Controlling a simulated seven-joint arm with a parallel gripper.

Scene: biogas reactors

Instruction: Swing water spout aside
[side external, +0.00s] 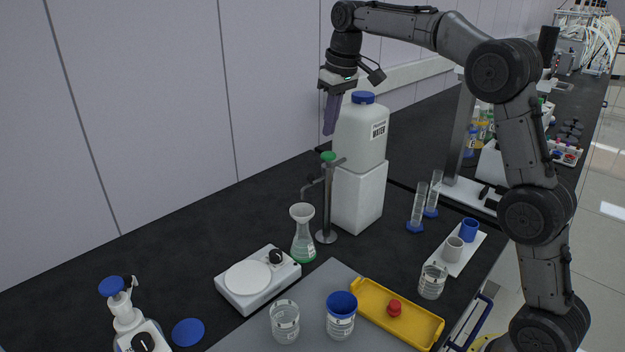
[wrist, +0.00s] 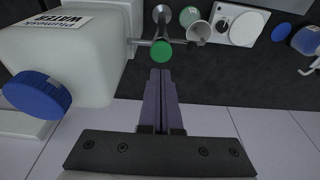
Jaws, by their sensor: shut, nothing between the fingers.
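The water spout (side external: 316,184) is a thin bent metal tube on an upright metal post with a green knob (side external: 328,156) on top. The green knob (wrist: 161,51) also shows in the wrist view, just beyond my fingertips. My gripper (side external: 329,132) is shut and empty, pointing down above the knob, apart from the spout. In the wrist view its purple fingers (wrist: 160,72) are together. The white water container (side external: 361,135) with a blue cap stands right behind the post.
The container rests on a white block (side external: 357,195). A yellow tray (side external: 398,313), beakers (side external: 285,321) and cylinders (side external: 418,206) are in front and to the right. The bench left of the spout is clear.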

